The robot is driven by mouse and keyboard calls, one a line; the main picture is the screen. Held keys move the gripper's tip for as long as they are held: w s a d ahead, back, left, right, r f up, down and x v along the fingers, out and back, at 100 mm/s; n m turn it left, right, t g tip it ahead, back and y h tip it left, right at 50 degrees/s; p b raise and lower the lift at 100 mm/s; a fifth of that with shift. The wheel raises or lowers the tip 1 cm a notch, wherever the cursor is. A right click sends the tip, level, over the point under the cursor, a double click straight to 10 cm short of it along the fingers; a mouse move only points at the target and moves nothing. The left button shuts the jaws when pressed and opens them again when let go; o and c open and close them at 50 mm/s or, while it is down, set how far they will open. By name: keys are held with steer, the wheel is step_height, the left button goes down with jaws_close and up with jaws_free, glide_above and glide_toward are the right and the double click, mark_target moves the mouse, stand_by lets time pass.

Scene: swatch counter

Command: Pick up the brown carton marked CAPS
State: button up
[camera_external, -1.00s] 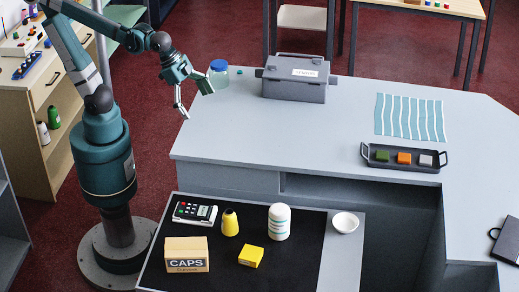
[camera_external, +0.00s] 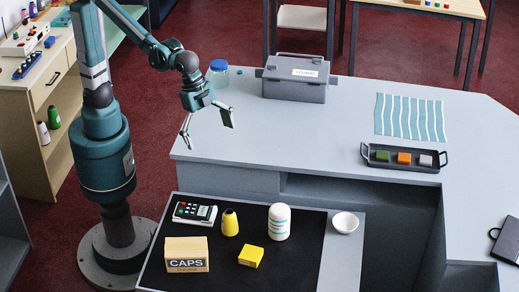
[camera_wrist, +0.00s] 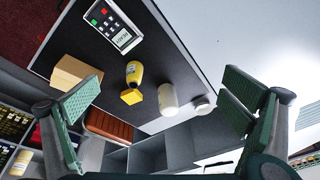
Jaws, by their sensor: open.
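The brown carton marked CAPS (camera_external: 186,254) stands at the front left of the black mat in the external view, its label facing the camera. In the wrist view the carton (camera_wrist: 73,72) shows at the left, beside the left finger, which is in front of its lower right part. My gripper (camera_external: 207,129) is open and empty, up above the grey counter's left edge, well above and behind the carton. In the wrist view my gripper (camera_wrist: 165,105) has its two green pads spread wide with nothing between them.
Near the carton are a keypad device (camera_external: 195,212), a yellow bottle (camera_external: 230,223), a yellow block (camera_external: 251,257), a white jar (camera_external: 279,222) and a white bowl (camera_external: 345,222). A grey toolbox (camera_external: 296,82) and a blue-lidded jar (camera_external: 218,75) stand at the counter's back.

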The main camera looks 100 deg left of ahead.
steer(key=w+d+f+m+g+p, duration=0.1)
steer(key=d+f+m, duration=0.15)
steer(key=d, duration=0.65)
steer(key=w+d+f+m+g+p, duration=0.1)
steer(key=d+f, duration=0.3)
steer(key=d, duration=0.5)
steer(key=m+g+y+p, duration=0.1)
steer(key=m+p, duration=0.1)
steer(key=m, duration=0.2)
glide_above(182, 252)
steer(key=f, duration=0.9)
steer(key=shift+w+a+f, duration=0.15)
steer(key=shift+a+f, duration=0.1)
steer(key=shift+f, duration=0.1)
steer(key=shift+s+d+f, duration=0.2)
steer(key=shift+d+f, duration=0.05)
steer(key=shift+d, duration=0.1)
steer(key=shift+f, duration=1.3)
steer(key=shift+a+f+b, duration=0.15)
steer(key=shift+f+b, duration=0.3)
steer(key=shift+f, duration=2.2)
